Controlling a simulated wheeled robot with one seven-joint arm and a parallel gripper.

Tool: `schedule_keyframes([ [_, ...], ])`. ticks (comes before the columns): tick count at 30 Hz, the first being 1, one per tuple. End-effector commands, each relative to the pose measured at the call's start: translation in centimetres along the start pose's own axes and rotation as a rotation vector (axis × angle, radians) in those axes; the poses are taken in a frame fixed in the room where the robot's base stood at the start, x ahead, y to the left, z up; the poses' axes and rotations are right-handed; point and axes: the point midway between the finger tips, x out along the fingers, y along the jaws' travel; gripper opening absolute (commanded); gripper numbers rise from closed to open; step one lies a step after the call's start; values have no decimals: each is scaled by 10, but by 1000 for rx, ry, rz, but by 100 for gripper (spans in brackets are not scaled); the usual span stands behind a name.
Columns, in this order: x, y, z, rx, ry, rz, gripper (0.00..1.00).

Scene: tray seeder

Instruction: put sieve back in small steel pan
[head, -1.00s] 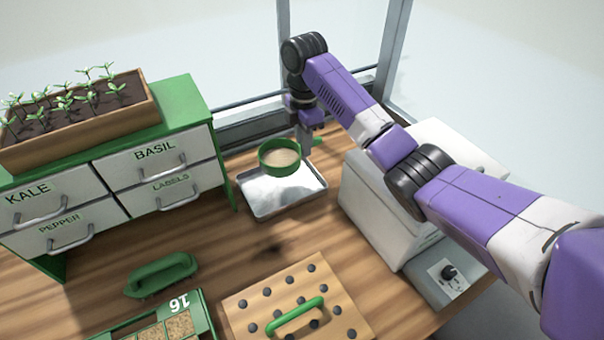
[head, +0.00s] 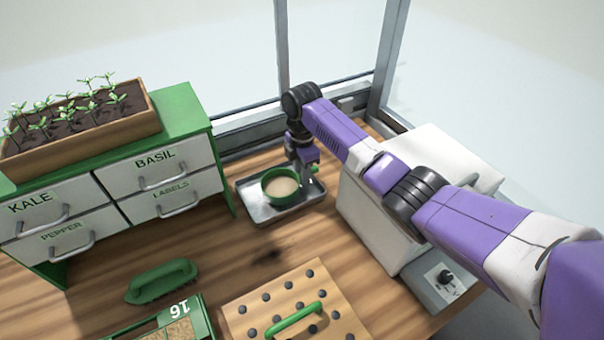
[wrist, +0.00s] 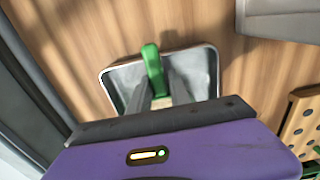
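The sieve (head: 279,188) is a round green ring with a beige mesh, and its short green handle also shows in the wrist view (wrist: 152,68). It sits low within the outline of the small steel pan (head: 252,208), level; I cannot tell whether it touches the pan floor. The pan's rim also shows in the wrist view (wrist: 208,58). My gripper (head: 306,172) points down at the pan's right side, its fingers on either side of the sieve's handle and closed on it. In the wrist view my gripper's body hides most of the sieve's ring.
A white machine (head: 385,215) stands close to the right of the pan. A green cabinet with labelled drawers (head: 155,170) stands to the left. A green-handled brush (head: 160,280), a seed tray (head: 190,325) and a dibber board (head: 250,300) lie in front. Bare wood lies between.

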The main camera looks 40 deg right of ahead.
Motion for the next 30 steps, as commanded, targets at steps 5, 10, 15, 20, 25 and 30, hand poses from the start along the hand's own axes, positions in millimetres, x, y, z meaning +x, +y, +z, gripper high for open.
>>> schedule_keyframes([
  [5,1,-1,0,0,0,-2,40],
  [10,0,0,0,0,0,-1,40],
  [15,-9,0,0,0,0,0,40],
  [20,-35,1,0,-1,0,3,40],
  [25,-70,1,0,0,1,4,40],
  [30,-100,1,0,0,0,3,40],
])
